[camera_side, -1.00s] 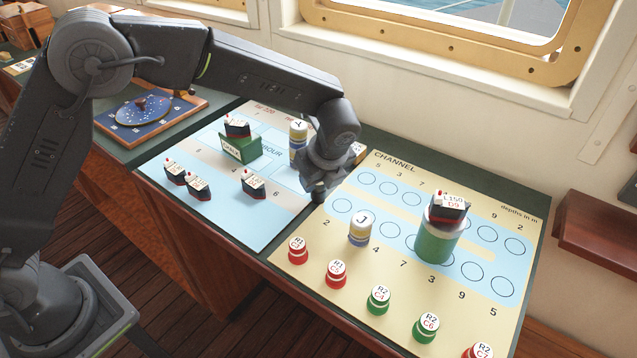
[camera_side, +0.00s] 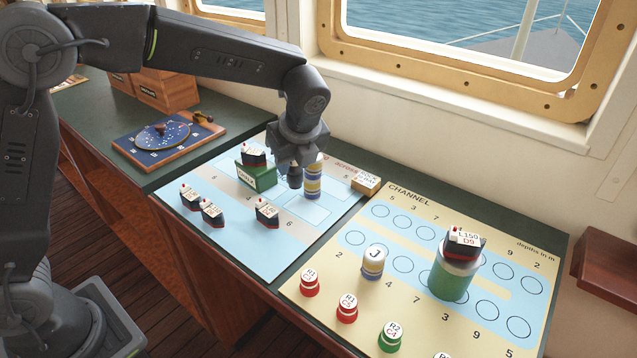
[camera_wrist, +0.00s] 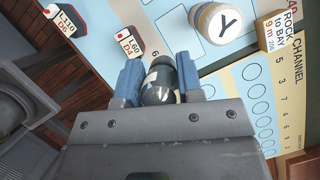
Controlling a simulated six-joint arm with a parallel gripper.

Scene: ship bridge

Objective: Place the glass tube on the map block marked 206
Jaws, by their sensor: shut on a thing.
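My gripper (camera_side: 295,175) hangs over the blue harbour map, just left of the blue-and-yellow striped Y buoy (camera_side: 313,185). In the wrist view its blue fingers (camera_wrist: 160,88) are shut on a dark, glossy, rounded thing (camera_wrist: 158,94) with pale patches above. This may be the end of the glass tube; its full shape is hidden. A wooden block (camera_side: 366,183) lies at the map's right edge beside the channel board. In the wrist view this block (camera_wrist: 281,31) reads "ROCK to BAY 9 m", with small side print that looks like 206.
Ship models (camera_side: 267,213) stand on the harbour map (camera_side: 245,245), one on a green block (camera_side: 258,177). The channel board (camera_side: 420,320) holds a J buoy (camera_side: 374,263), red and green buoys, and a ship (camera_side: 463,243) on a tall green cylinder (camera_side: 450,281).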

